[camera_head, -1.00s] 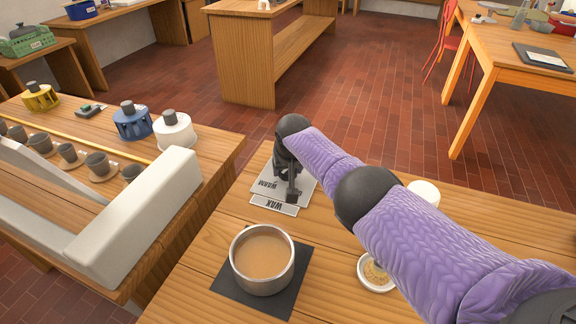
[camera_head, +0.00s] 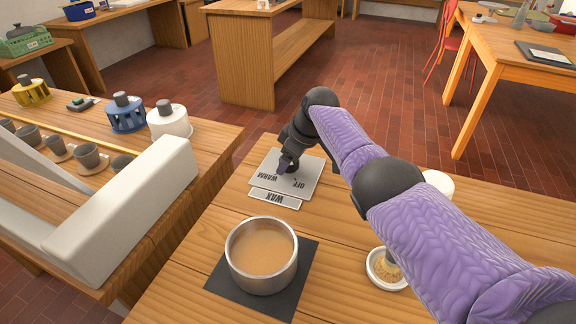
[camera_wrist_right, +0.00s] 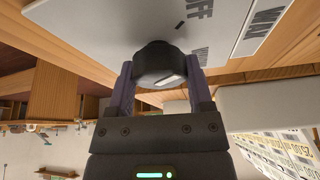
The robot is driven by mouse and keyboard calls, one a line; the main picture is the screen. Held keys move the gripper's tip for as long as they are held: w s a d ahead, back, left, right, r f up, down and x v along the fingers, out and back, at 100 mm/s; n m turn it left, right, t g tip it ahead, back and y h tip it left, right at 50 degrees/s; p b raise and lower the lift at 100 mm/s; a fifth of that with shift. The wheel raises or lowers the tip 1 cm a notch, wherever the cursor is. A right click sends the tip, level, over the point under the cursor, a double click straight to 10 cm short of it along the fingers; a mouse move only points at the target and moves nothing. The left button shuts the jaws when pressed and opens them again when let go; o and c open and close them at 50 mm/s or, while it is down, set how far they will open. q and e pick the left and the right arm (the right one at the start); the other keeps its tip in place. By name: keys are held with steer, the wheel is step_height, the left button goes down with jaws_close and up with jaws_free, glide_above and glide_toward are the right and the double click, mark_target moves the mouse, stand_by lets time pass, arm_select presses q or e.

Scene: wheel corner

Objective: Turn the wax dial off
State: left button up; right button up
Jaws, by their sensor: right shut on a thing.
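The wax dial's pale plate (camera_head: 309,178) lies on the near wooden table, with the words WARM and OFF and a WAX label (camera_head: 274,198) at its front edge. My right gripper (camera_head: 285,167) is down at the plate, near the word WARM, and hides the knob in the head view. In the right wrist view the round black knob (camera_wrist_right: 157,62) sits between the two purple fingers of my right gripper (camera_wrist_right: 160,80), which are shut on it. A pale mark shows on the knob. My left gripper is in neither view.
A metal pot of tan liquid (camera_head: 261,256) stands on a dark mat (camera_head: 220,278) in front of the plate. A small white dish (camera_head: 381,274) and a white round thing (camera_head: 438,183) are beside my right arm. A pale block (camera_head: 125,210) stands on the left table.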

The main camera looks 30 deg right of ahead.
steer(key=shift+f+n+b, duration=0.2)
steer(key=shift+n+b, duration=0.45)
steer(key=shift+n, duration=0.05)
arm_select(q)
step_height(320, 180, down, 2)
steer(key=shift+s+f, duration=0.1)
arm_select(e)
steer(key=shift+g, duration=0.3)
steer(key=shift+r, duration=0.1)
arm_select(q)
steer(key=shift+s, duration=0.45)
arm_select(e)
steer(key=shift+n, duration=0.3)
steer(key=o, duration=1.3)
steer(key=shift+c, duration=0.2)
steer(key=shift+r, duration=0.2)
arm_select(q)
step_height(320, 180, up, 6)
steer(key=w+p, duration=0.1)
steer(key=p, duration=0.5)
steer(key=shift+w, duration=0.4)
arm_select(e)
steer(key=v, duration=0.9)
steer(key=shift+s+d+r, duration=0.15)
steer(key=shift+d+r, duration=0.05)
steer(key=shift+d, duration=0.1)
